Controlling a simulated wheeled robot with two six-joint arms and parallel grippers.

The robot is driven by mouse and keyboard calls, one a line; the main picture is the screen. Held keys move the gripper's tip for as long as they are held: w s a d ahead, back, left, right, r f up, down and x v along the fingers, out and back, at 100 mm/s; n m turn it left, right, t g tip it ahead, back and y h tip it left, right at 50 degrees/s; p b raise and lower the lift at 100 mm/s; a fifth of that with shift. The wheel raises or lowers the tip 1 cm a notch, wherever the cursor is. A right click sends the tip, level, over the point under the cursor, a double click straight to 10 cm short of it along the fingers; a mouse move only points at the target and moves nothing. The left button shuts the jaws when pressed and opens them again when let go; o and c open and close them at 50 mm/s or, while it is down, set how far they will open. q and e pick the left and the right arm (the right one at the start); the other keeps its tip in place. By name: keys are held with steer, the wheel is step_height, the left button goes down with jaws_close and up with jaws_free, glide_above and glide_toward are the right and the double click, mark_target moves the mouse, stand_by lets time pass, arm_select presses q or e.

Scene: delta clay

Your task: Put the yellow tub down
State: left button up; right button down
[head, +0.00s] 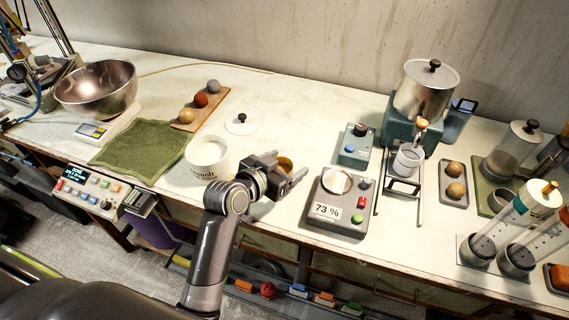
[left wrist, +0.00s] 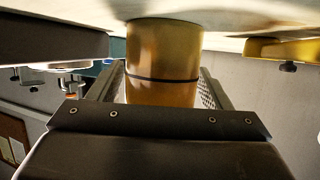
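The yellow tub (head: 285,163) is at the front middle of the bench, mostly hidden by my left gripper (head: 283,174) in the head view. In the left wrist view the tub (left wrist: 163,65) is a golden cylinder with a thin dark line around it. It sits between the two fingers of the left gripper (left wrist: 163,82), which look closed against its sides. One end of the tub is close to the pale bench top; I cannot tell whether it touches. My right gripper is in neither view.
A white tub (head: 208,158) stands just left of the gripper, its lid (head: 241,123) behind. A grey scale (head: 336,213) reading 73 % is close on the right. A green cloth (head: 140,146) lies further left. Bare bench (head: 295,125) shows behind the gripper.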

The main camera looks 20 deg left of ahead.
arm_select(q)
steer(key=shift+f, duration=0.2)
steer(key=shift+r, duration=0.2)
steer(key=r+v, duration=0.1)
steer(key=v, duration=1.1)
steer(key=shift+r, duration=0.1)
